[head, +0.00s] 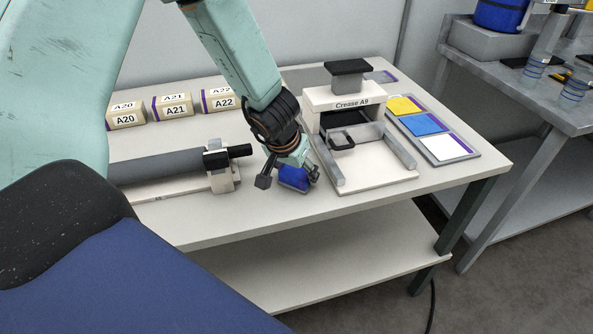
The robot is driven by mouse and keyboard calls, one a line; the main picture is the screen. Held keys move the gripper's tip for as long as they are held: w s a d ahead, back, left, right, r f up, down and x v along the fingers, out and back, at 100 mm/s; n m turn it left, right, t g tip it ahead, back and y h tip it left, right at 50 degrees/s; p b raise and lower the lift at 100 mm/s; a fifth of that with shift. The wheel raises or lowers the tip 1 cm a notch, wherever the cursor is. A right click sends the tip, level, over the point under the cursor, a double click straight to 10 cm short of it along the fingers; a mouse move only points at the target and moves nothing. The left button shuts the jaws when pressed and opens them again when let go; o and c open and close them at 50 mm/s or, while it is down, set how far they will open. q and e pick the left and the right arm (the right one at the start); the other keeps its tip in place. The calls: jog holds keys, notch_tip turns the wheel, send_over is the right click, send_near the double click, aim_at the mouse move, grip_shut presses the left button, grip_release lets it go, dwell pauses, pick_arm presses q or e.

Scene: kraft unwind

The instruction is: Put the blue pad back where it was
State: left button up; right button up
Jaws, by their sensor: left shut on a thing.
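My left gripper (289,180) is low over the front middle of the white table and is shut on the blue pad (293,178). The pad is a small, dark blue block, partly covered by the fingers. I cannot tell whether it touches the table. To the right, a flat tray (460,157) holds a yellow square (404,105), a blue square (430,124) and a white square (447,147) in a row. My right gripper is not in view.
The white press marked Crease A9 (356,104) stands between my left gripper and the tray. A grey roller (165,172) lies left of the gripper. Blocks marked A20 (126,119), A21 (175,110) and A22 (222,103) stand behind. The table's front edge (330,222) is close.

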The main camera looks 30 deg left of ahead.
pick_arm(q)
jog(key=o, duration=1.1)
jog(key=shift+f, duration=0.1)
jog(key=p+v, duration=0.8)
jog(key=v, duration=0.4)
jog(key=shift+r+p, duration=0.3)
jog(key=shift+p, duration=0.05)
jog(key=shift+w+f, duration=0.1)
jog(key=shift+f, duration=0.1)
